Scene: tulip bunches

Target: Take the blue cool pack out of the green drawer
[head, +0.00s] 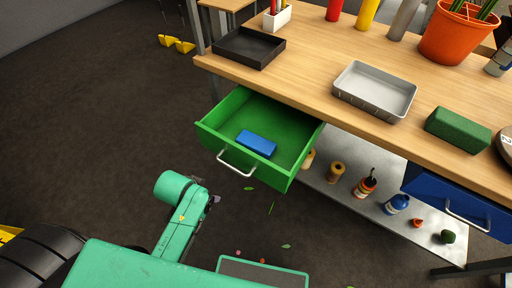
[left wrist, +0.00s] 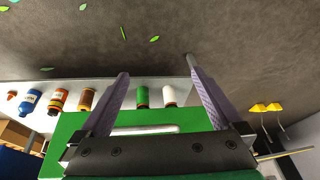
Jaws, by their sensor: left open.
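The green drawer (head: 213,145) is pulled out from under the workbench, open at the top. The blue cool pack (head: 256,144) lies flat on its floor, nearer the front than the back. The drawer's light handle (head: 236,164) is on its front panel. My left gripper (left wrist: 158,67) is open and empty, its two purple fingers apart. In the left wrist view the drawer's green front (left wrist: 75,125) and handle (left wrist: 150,129) show behind and between the fingers; the cool pack is not visible there. In the head view my left arm is in front of the drawer, mostly hiding the gripper. My right gripper is not visible.
On the wooden benchtop stand a black tray (head: 249,48), a grey tray (head: 375,90), a green block (head: 457,129) and an orange pot (head: 455,36). A blue drawer (head: 456,199) is at the right. Bottles and spools stand on the lower shelf (head: 345,205).

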